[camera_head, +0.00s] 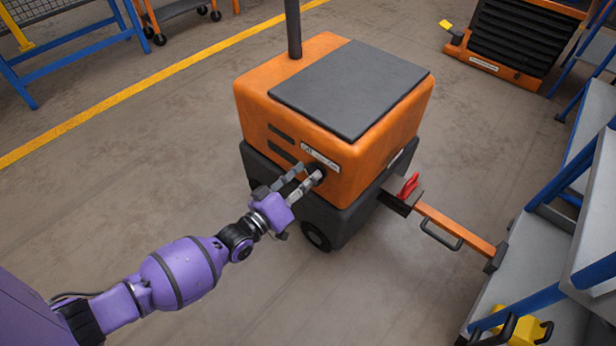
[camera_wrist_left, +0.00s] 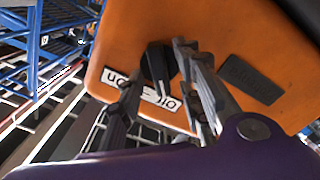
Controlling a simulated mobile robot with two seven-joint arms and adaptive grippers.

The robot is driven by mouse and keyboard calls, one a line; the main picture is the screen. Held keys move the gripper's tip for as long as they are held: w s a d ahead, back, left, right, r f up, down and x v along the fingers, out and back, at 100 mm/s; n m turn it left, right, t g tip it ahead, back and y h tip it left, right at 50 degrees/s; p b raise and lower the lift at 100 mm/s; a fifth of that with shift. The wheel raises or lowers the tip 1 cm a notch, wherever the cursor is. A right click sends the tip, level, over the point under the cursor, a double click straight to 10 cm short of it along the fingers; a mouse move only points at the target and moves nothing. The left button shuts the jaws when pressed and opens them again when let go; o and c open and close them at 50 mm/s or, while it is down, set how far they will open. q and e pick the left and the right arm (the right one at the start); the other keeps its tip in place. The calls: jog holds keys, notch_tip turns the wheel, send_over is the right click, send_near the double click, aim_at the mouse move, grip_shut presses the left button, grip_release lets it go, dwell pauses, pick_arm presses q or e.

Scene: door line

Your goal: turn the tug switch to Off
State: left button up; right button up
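The orange tug (camera_head: 375,155) stands on the floor with a dark lower body. Its switch is a small black knob (camera_wrist_left: 158,66) on the orange panel, with a white Off/On label (camera_wrist_left: 150,97) beside it. The label appears upside down in the left wrist view. My left gripper (camera_head: 310,173) is at the panel, its two fingers apart on either side of the knob. The right finger looks very close to the knob; contact cannot be told. The fingers partly cover the label, and which word the knob points at is unclear. My right gripper is not in view.
An orange tow bar (camera_head: 455,229) with a red lever (camera_head: 408,186) reaches from the tug to a grey cart (camera_head: 540,265) at right. A dark post (camera_head: 293,28) rises from the tug. The floor left of the tug is clear up to a yellow line (camera_head: 120,97).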

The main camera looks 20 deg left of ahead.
pick_arm(q)
jog(key=v, duration=1.1)
jog(key=shift+s, duration=0.15)
